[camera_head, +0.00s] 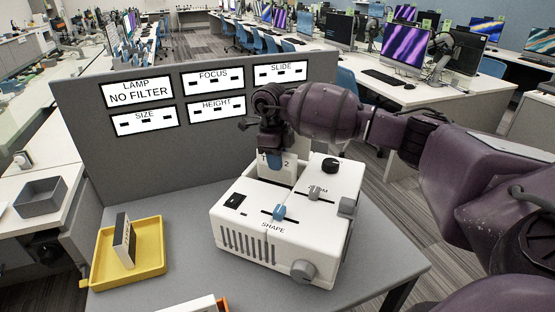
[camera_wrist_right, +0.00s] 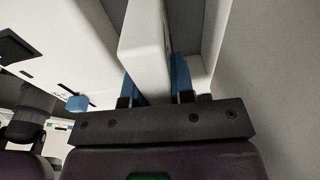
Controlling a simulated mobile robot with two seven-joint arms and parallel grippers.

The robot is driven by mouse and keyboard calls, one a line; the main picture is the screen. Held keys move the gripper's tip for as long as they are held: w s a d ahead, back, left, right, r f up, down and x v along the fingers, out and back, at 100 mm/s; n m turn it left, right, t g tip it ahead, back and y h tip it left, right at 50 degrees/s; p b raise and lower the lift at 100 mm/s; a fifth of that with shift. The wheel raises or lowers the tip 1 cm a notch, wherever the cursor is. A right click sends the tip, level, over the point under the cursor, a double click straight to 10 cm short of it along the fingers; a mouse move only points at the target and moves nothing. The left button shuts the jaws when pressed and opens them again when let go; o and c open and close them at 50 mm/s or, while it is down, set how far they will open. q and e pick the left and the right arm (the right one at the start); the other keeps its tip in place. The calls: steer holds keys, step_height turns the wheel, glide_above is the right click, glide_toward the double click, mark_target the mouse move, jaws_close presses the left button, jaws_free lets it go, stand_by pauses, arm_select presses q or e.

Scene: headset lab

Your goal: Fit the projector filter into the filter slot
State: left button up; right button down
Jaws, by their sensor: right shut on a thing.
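The white projector (camera_head: 280,225) sits on the grey table. My right gripper (camera_head: 274,158) points down at its back edge. Its blue fingers are shut on a white block (camera_head: 290,172) marked "1" and "2". In the right wrist view the block (camera_wrist_right: 147,45) is between the blue fingers of the gripper (camera_wrist_right: 155,85). I cannot tell whether this block is part of the projector. A white slab with a dark side (camera_head: 124,240) stands tilted in a yellow tray (camera_head: 152,268); it may be the filter. I cannot make out the filter slot for certain. My left gripper is out of view.
A grey panel behind the table carries signs, one reading "LAMP NO FILTER" (camera_head: 138,91). The projector has a blue slider (camera_head: 279,212), a grey knob (camera_head: 303,271) and a black knob (camera_head: 330,166). A white object with an orange edge (camera_head: 198,304) shows at the bottom.

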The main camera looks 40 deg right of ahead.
mark_target(278, 181)
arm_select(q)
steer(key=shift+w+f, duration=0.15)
arm_select(e)
steer(key=shift+f, duration=0.45)
stand_by(0.3)
arm_select(q)
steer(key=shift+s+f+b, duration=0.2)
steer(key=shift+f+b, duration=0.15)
steer(key=shift+b, duration=0.05)
arm_select(e)
steer(key=shift+f, duration=0.5)
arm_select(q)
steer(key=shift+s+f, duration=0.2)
arm_select(e)
steer(key=shift+f, duration=0.25)
arm_select(q)
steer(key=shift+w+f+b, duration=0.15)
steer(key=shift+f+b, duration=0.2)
steer(key=shift+b, duration=0.05)
arm_select(e)
steer(key=shift+f, duration=0.85)
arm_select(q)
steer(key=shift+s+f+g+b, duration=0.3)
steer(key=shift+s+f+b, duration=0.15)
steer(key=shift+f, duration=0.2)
arm_select(e)
steer(key=shift+f, duration=1)
